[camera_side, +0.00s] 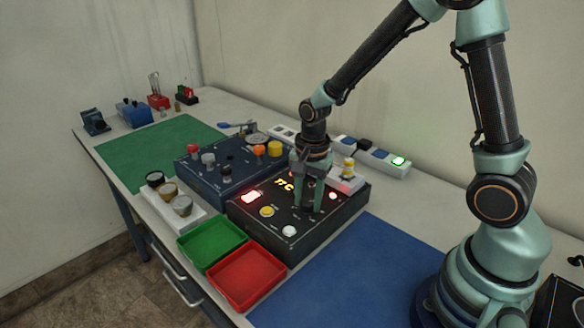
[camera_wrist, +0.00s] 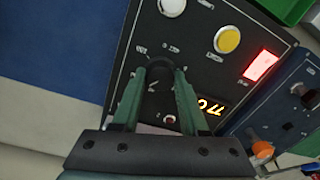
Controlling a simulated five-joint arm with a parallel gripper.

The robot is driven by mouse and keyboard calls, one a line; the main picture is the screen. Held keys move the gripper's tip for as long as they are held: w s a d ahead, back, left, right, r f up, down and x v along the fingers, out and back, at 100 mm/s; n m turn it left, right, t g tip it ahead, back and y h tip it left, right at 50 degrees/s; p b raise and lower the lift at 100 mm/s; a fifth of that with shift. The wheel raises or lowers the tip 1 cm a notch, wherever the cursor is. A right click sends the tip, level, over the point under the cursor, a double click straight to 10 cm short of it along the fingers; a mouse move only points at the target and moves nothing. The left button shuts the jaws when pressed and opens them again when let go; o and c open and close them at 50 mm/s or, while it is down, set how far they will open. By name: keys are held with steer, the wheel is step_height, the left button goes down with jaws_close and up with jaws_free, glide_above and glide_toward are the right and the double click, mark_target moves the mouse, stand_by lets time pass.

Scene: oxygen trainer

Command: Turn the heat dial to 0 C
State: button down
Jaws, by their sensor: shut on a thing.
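The black control box (camera_side: 262,222) stands mid-table, with an amber display (camera_side: 284,184) whose digits I cannot read for certain. In the wrist view the display (camera_wrist: 211,105) sits to the right of a dark round dial (camera_wrist: 160,76) with printed marks around it. My gripper (camera_side: 307,205) points down onto the box, and in the wrist view its two green fingers (camera_wrist: 159,84) are shut on the dial from both sides. The dial's pointer cannot be made out, and in the side view the fingers hide the dial.
The box also carries a lit red switch (camera_side: 251,197), a yellow button (camera_side: 267,211) and a white button (camera_side: 289,231). A blue panel (camera_side: 220,178) with knobs stands behind it. Green (camera_side: 211,240) and red (camera_side: 246,276) trays lie in front. The blue mat (camera_side: 350,275) is clear.

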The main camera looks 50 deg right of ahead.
steer(key=n, duration=0.4)
steer(key=shift+n, duration=0.3)
steer(key=n, duration=0.4)
steer(key=shift+d+n, duration=0.1)
steer(key=shift+n, duration=0.2)
steer(key=n, duration=0.4)
steer(key=shift+g, duration=0.3)
steer(key=n, duration=0.8)
steer(key=shift+n, duration=0.3)
steer(key=n, duration=0.3)
steer(key=shift+w+n, duration=0.1)
steer(key=shift+n, duration=0.2)
steer(key=n, duration=0.4)
steer(key=shift+g, duration=0.3)
steer(key=shift+n, duration=1.1)
steer(key=shift+a, duration=0.2)
